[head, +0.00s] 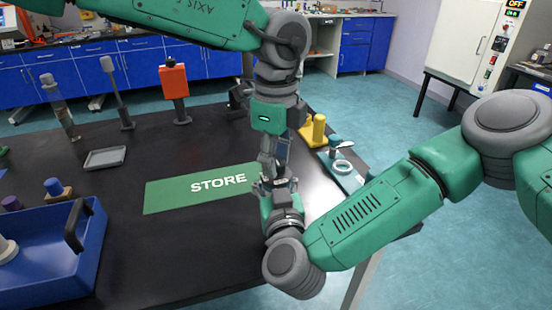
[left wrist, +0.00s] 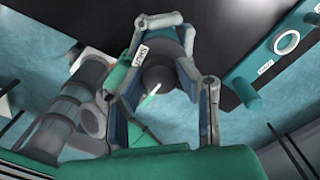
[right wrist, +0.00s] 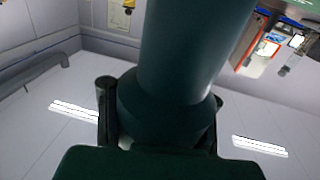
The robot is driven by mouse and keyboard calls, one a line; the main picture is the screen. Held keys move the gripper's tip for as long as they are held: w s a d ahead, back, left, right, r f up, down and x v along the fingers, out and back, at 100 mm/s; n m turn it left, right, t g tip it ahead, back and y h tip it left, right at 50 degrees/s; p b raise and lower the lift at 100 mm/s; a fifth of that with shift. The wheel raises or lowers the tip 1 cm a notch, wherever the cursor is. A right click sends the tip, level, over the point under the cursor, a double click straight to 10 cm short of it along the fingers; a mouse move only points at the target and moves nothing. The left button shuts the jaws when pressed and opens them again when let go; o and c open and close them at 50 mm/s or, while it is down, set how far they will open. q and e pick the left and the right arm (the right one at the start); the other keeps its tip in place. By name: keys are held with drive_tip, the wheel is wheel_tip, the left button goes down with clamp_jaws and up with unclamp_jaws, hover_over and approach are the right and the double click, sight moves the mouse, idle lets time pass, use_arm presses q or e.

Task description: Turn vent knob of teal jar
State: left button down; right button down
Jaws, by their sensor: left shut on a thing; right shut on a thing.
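The teal jar (right wrist: 195,50) fills the middle of the right wrist view, with a darker flared part between the fingers of my right gripper (right wrist: 161,110), which is shut on it. In the head view the jar is mostly hidden between my two grippers. My left gripper (head: 272,165) comes down from above, over my right gripper (head: 278,187). In the left wrist view, the dark round vent knob (left wrist: 165,75) with a white pointer line sits between the fingers of my left gripper, which is shut on it. A small white label shows beside the knob.
The green STORE mat (head: 165,195) lies left of my grippers. A teal fixture with a grey ring (head: 343,167) and a yellow object (head: 314,130) stand to the right. A blue tote (head: 45,275) is at the near left, a grey tray (head: 105,158) behind it.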

use_arm(q)
drive_tip(key=m, duration=0.4)
drive_tip(key=shift+w, duration=0.1)
drive_tip(key=m, duration=0.4)
drive_tip(key=shift+m, duration=0.3)
drive_tip(key=m, duration=0.4)
drive_tip(key=shift+r+m, duration=0.1)
drive_tip(key=shift+m, duration=2)
drive_tip(key=shift+w, duration=0.1)
drive_tip(key=c, duration=1.2)
unclamp_jaws()
